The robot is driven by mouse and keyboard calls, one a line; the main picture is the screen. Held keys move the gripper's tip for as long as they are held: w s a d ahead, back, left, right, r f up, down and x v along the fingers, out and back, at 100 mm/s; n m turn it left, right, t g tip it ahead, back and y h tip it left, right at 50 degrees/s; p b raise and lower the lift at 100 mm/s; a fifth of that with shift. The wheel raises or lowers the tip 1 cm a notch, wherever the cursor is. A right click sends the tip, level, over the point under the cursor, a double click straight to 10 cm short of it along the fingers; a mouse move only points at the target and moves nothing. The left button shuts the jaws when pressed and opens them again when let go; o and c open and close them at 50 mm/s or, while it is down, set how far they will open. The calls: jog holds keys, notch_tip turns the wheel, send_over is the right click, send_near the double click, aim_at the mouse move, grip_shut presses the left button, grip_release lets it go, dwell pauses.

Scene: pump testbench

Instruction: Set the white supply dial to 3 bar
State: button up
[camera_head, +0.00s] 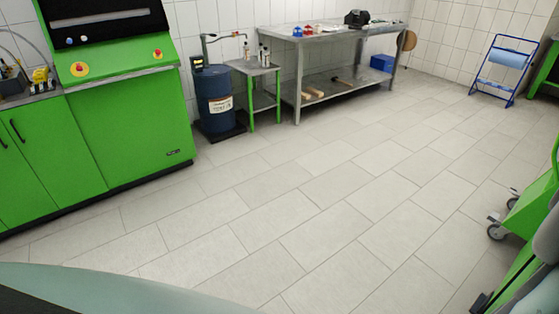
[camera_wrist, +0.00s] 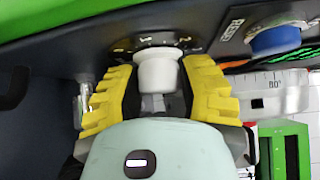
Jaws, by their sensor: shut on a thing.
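In the wrist view, a white round dial (camera_wrist: 158,72) stands out from a dark panel with small white scale marks around its far side. The marks are too small to read, and I see no pointer on the dial. My gripper (camera_wrist: 159,79) has its two yellow ribbed fingers on either side of the dial and is shut on it. The near part of the dial runs down between the fingers. The head view does not show my gripper.
In the wrist view, a blue button (camera_wrist: 276,40) sits right of the dial, beside a RESET label. The head view shows a green console (camera_head: 125,125) at left, a blue drum (camera_head: 216,100), a metal workbench (camera_head: 335,36) behind and wide clear floor.

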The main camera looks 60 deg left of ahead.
jog(key=shift+f+b, duration=0.3)
jog(key=shift+b, duration=0.3)
jog(key=n+b, duration=0.1)
jog(key=b, duration=0.2)
jog(key=shift+f+t+h, duration=0.2)
jog(key=shift+t+h, duration=0.2)
jog(key=n+t+b, duration=0.1)
jog(key=b, duration=0.2)
jog(key=shift+n+h, duration=0.3)
jog(key=shift+n, duration=0.1)
jog(key=shift+r+n+t+b, duration=0.3)
jog(key=shift+t+b, duration=0.1)
jog(key=shift+b, duration=0.05)
jog(key=o, duration=1.2)
jog(key=shift+d+r, duration=0.1)
jog(key=shift+r, duration=0.05)
jog(key=shift+c, duration=0.2)
